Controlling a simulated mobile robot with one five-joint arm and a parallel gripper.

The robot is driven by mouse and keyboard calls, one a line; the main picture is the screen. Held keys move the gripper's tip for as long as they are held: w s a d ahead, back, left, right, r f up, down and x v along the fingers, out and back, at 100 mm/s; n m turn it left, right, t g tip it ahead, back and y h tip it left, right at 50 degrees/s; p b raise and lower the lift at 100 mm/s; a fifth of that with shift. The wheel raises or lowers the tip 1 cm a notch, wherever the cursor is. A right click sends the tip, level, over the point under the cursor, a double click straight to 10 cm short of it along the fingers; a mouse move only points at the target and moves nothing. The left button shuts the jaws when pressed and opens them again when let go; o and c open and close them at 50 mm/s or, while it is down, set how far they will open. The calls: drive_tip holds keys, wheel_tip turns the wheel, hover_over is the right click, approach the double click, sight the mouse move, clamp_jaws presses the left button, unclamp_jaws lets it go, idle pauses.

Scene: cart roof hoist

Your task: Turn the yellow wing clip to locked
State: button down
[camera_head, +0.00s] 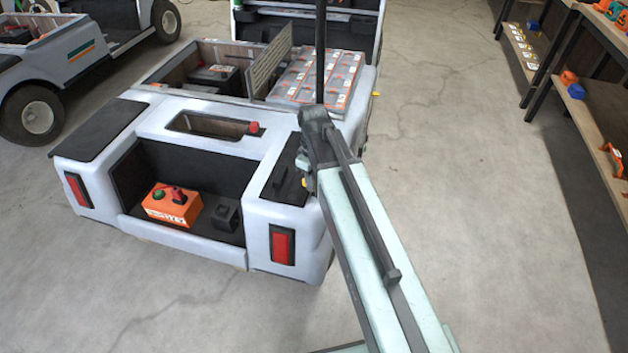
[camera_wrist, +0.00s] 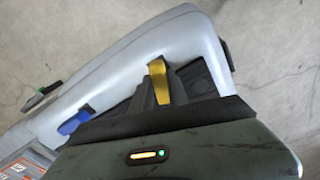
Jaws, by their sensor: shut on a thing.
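The yellow wing clip (camera_wrist: 159,82) shows in the wrist view at the edge of a dark panel on the white cart body (camera_wrist: 130,62). The dark fingers of my gripper (camera_wrist: 161,90) are on both sides of the clip and shut on it. The clip's lower end is hidden by my wrist. In the head view my gripper (camera_head: 304,170) is at the cart's rear right corner, above a black panel (camera_head: 287,182). A small patch of yellow shows there, partly hidden by my arm. I cannot tell whether the clip is at locked.
A blue clip (camera_wrist: 76,120) sits left of the yellow one. The cart's rear bay holds an orange box (camera_head: 172,205) with buttons and a small black box (camera_head: 227,212). Batteries (camera_head: 320,78) fill the right bay. Shelves (camera_head: 590,110) stand at right; floor between is clear.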

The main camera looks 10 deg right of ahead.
drive_tip(key=shift+s+a+n, duration=0.1)
drive_tip(key=shift+n, duration=1.7)
drive_tip(key=c, duration=1.3)
unclamp_jaws()
drive_tip(key=shift+r, duration=0.1)
wheel_tip(320, 180, up, 8)
drive_tip(key=p, duration=0.8)
drive_tip(key=shift+f, duration=0.2)
